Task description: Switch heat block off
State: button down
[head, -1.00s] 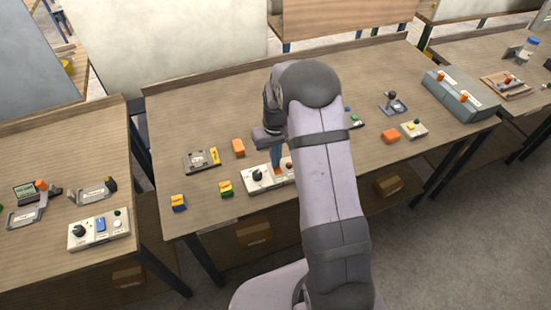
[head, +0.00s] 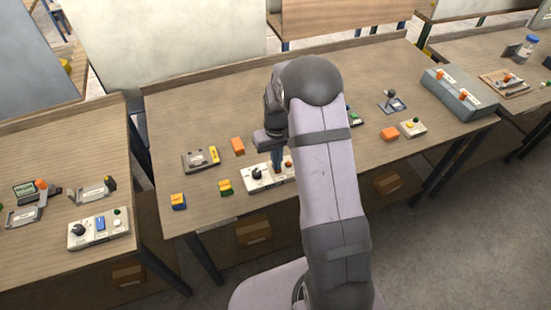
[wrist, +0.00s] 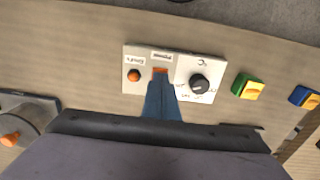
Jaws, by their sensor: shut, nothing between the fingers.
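The heat block's control panel is a white box (head: 252,186) near the front middle of the table; it also shows in the wrist view (wrist: 133,88). It has a black dial (wrist: 199,83) with a °C mark, a small orange round part (wrist: 134,75), and an orange power switch (wrist: 160,70) under a "Power" label. My gripper (wrist: 161,78) is shut and empty, its blue fingers pointing down at the power switch and covering most of it. In the head view my gripper (head: 277,169) stands over the panel. I cannot tell whether the tips touch the switch or which way it is tipped.
Yellow-topped blocks, one green (head: 226,187) and one blue (head: 178,201), lie left of the panel. A grey device (head: 200,160) and an orange block (head: 238,146) lie behind. A second panel (head: 98,229) is on the left table. My arm hides part of the table.

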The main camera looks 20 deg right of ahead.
jog(key=shift+r+p, duration=0.35)
notch_tip(320, 180, up, 13)
jog(key=b, duration=0.1)
jog(key=shift+r, duration=0.15)
dwell(0.4)
jog(key=b, duration=0.3)
jog(key=shift+s+f, duration=0.1)
jog(key=shift+f, duration=0.15)
jog(key=shift+s+a+r+b, duration=0.15)
jog(key=shift+r+b, duration=0.2)
jog(key=shift+b, duration=0.6)
notch_tip(320, 180, down, 14)
jog(key=p, duration=0.4)
